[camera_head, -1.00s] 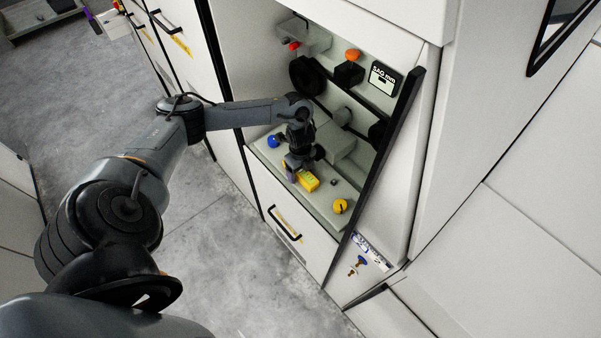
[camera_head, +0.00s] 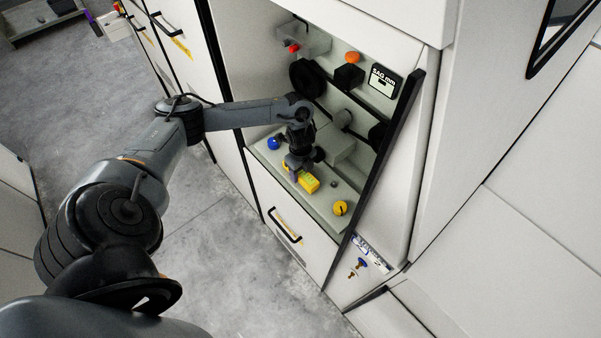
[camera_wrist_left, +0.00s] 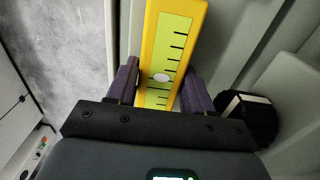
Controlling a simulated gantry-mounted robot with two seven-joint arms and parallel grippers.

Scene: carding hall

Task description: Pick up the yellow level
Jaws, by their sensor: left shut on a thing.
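The yellow level (camera_head: 309,184) lies on the pale ledge (camera_head: 318,203) inside the open machine bay in the head view. In the left wrist view the level (camera_wrist_left: 172,35) shows a yellow-green face with black tick marks and a white oval. My left gripper (camera_head: 294,170) is shut on the level near its left end. Its two purple fingers (camera_wrist_left: 158,88) sit on either side of the level in the wrist view. Whether the level touches the ledge is hard to tell. My right gripper is not in view.
On the ledge a blue knob (camera_head: 274,143) is left of the gripper and a yellow knob (camera_head: 340,208) is right of the level. Above are a red knob (camera_head: 294,47), an orange knob (camera_head: 352,57) and a "SAG mm" display (camera_head: 383,82). A dark post (camera_head: 383,150) edges the bay.

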